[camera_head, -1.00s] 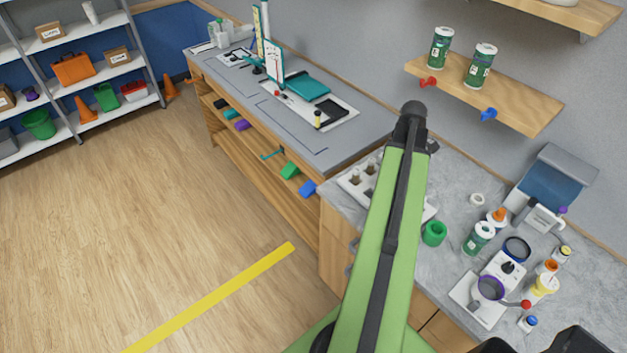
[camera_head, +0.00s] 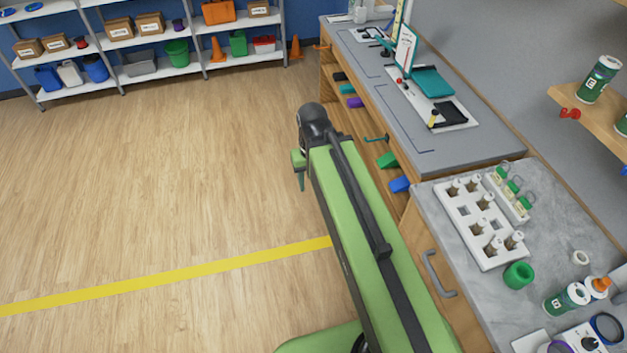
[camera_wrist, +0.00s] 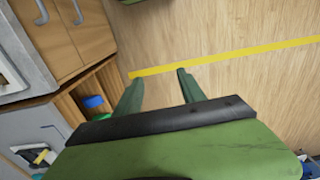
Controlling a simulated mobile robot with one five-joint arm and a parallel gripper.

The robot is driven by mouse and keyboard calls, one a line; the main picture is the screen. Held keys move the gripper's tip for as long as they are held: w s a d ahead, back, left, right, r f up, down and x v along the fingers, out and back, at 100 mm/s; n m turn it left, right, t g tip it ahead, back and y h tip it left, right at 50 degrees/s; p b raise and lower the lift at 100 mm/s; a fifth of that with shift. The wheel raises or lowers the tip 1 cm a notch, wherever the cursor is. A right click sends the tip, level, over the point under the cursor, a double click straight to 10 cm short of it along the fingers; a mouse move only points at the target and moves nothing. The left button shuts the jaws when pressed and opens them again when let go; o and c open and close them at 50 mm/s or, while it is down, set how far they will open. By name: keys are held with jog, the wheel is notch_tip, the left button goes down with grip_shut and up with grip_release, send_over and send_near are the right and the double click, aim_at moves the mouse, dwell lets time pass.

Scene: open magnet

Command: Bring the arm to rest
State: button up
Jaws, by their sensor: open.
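My green arm extends up the middle of the head view, over the floor just left of the counters. In the wrist view my gripper (camera_wrist: 157,88) shows two green fingers held wide apart, with nothing between them but wood floor and a yellow floor line (camera_wrist: 220,58). In the head view the gripper's jaws are mostly hidden behind the arm's dark end joint.
Shelves (camera_head: 130,40) line the back wall. The floor (camera_head: 150,180) at left is clear.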

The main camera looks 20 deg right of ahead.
notch_tip(320, 180, down, 12)
jog(key=b, duration=1.2)
jog(key=shift+d+r+p, duration=0.1)
jog(key=shift+r+p, duration=0.3)
jog(key=shift+c, duration=0.5)
